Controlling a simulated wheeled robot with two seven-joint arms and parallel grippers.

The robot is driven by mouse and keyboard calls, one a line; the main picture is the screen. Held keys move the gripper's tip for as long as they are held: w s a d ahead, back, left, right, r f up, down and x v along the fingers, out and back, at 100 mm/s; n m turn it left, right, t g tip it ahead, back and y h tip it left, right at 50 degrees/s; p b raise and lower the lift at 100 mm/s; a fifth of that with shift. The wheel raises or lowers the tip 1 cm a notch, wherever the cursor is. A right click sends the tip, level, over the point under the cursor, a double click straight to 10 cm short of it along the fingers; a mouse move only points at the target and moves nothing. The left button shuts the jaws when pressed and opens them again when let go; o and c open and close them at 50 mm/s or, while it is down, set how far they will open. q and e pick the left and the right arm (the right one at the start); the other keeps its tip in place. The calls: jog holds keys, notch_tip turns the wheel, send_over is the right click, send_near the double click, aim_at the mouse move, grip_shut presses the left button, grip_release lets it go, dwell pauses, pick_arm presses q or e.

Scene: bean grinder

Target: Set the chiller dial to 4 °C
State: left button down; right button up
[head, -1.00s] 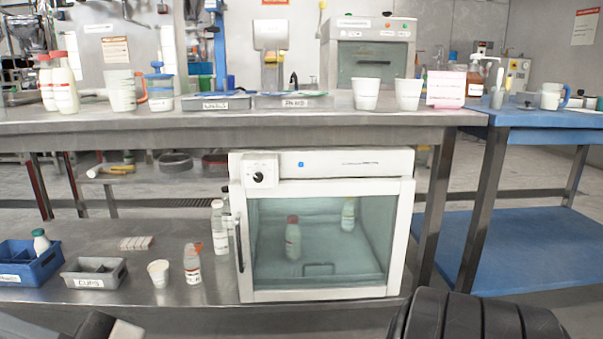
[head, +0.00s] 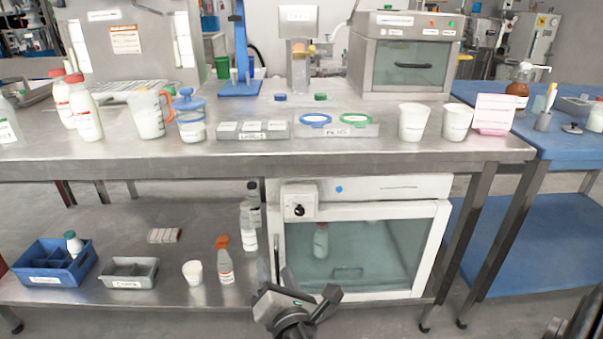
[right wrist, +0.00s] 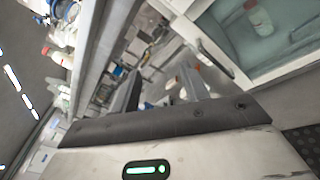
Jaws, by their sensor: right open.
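The chiller (head: 400,188) is a white cabinet with a glass door, standing on the lower shelf. Its dial (head: 299,211) is a small black knob on a white plate at the cabinet's upper left; its setting is too small to read. My right gripper (head: 308,285) is open and empty, in front of the chiller's lower left corner, below the dial. In the right wrist view its two fingers (right wrist: 160,92) are apart, with the chiller door (right wrist: 212,45) at upper right; the dial does not show there. My left gripper is not in view.
Left of the chiller stand clear bottles (head: 248,230), an orange-topped bottle (head: 225,265), a white cup (head: 192,272), a grey bin (head: 130,275) and a blue crate (head: 50,282). The worktop (head: 400,155) overhangs above the chiller. A vertical handle (head: 276,258) runs along the door's left side.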

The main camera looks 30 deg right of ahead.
jog(key=s+d+r+n+g+h+p, duration=0.2)
jog(key=s+d+n+h+p, duration=0.1)
jog(key=d+n+h, duration=0.1)
jog(key=b, duration=0.2)
send_near(300, 213)
jog(key=shift+n+h, duration=0.3)
jog(key=shift+h, duration=0.1)
jog(key=x, duration=0.8)
jog(key=shift+w+a+f, duration=0.15)
jog(key=shift+a+f, duration=0.05)
jog(key=shift+f, duration=0.1)
jog(key=shift+w+d, duration=0.3)
jog(key=shift+w, duration=0.1)
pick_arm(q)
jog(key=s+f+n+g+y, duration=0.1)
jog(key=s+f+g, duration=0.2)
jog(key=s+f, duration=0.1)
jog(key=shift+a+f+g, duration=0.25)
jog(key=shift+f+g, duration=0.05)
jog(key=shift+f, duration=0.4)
pick_arm(e)
grip_shut()
